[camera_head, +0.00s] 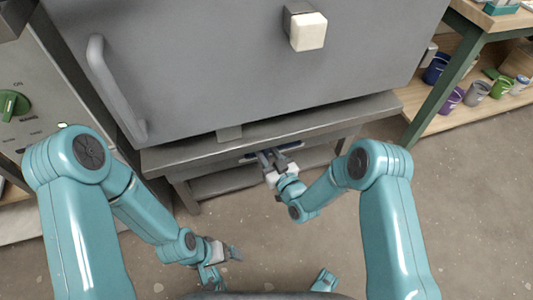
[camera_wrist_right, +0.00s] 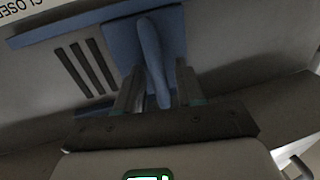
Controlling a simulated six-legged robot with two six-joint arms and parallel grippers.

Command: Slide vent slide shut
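The vent slide is a blue plate (camera_wrist_right: 118,38) with a blue upright handle (camera_wrist_right: 152,62), in the right wrist view. Several dark vent slots (camera_wrist_right: 84,70) lie uncovered to the left of the plate. A label reading "CLOSED" (camera_wrist_right: 18,8) is at the top left, beyond the slots. My right gripper (camera_wrist_right: 160,90) has its two fingers apart, one on each side of the handle, with small gaps visible. In the head view my right gripper (camera_head: 272,160) is under the kiln's front edge, at the slide. My left gripper (camera_head: 232,253) hangs low and away from the slide; its fingers are unclear.
The grey kiln (camera_head: 230,70) stands above on a metal stand (camera_head: 300,122), with a long handle (camera_head: 112,90) on its door. A control panel (camera_head: 22,115) is at left. A wooden shelf (camera_head: 450,125) with several buckets is at right. The floor in front is clear.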

